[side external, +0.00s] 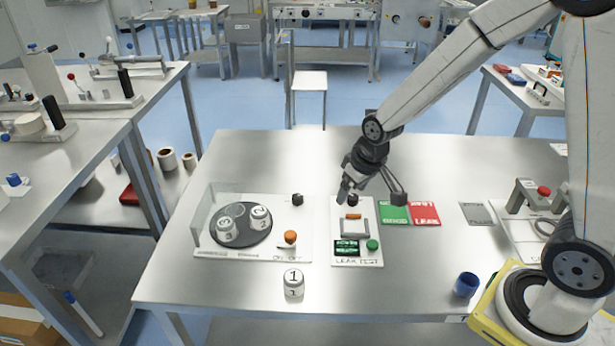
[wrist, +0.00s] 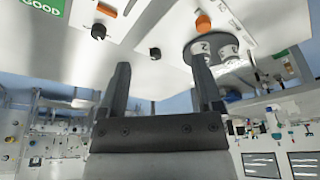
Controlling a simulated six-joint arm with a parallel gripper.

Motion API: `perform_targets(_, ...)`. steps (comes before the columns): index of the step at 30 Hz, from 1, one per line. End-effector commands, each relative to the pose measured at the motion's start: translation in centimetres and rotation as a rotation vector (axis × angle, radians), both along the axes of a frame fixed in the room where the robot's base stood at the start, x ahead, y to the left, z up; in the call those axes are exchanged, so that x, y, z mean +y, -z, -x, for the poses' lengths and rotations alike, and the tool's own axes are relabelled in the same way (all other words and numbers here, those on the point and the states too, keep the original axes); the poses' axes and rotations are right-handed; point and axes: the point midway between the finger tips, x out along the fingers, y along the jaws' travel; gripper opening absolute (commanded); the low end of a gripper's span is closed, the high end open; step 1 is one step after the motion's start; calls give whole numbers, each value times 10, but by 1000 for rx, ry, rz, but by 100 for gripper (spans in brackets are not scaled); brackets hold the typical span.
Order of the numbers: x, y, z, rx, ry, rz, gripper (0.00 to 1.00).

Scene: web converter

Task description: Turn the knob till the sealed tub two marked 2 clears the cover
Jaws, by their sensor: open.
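A dark turntable (side external: 240,238) on a white plate holds tub two (side external: 261,216), marked 2, at its right and a tub marked 3 (side external: 226,230) at its left. A clear cover (side external: 194,226) stands at the plate's left; its exact reach over the tubs is hard to tell. A black knob (side external: 297,199) sits at the plate's back right and shows in the wrist view (wrist: 155,53). An orange knob (side external: 290,237) sits at the front, above ON/OFF lettering. My gripper (side external: 370,196) is open and empty, above the leak test panel, right of both knobs. Its fingers also show in the wrist view (wrist: 160,85).
The leak test panel (side external: 340,259) carries a black knob (side external: 353,200) and a green button (side external: 372,244). Green GOOD (side external: 393,213) and red LEAK (side external: 424,214) pads lie right of it. Tub 1 (side external: 293,283) stands in front. A blue cup (side external: 466,284) stands front right.

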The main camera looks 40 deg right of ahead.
Motion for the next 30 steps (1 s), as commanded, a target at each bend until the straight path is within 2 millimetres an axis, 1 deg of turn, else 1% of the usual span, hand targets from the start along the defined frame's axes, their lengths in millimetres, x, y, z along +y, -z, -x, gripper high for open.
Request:
perform_targets(3,1,-3,12,4,-1,0,84)
perform_targets(9,2,-5,22,10,-1,0,84)
perform_targets(23,2,-5,26,13,0,0,84)
perform_targets(26,3,-7,34,15,0,1,84)
perform_targets(30,5,-10,56,25,0,1,84)
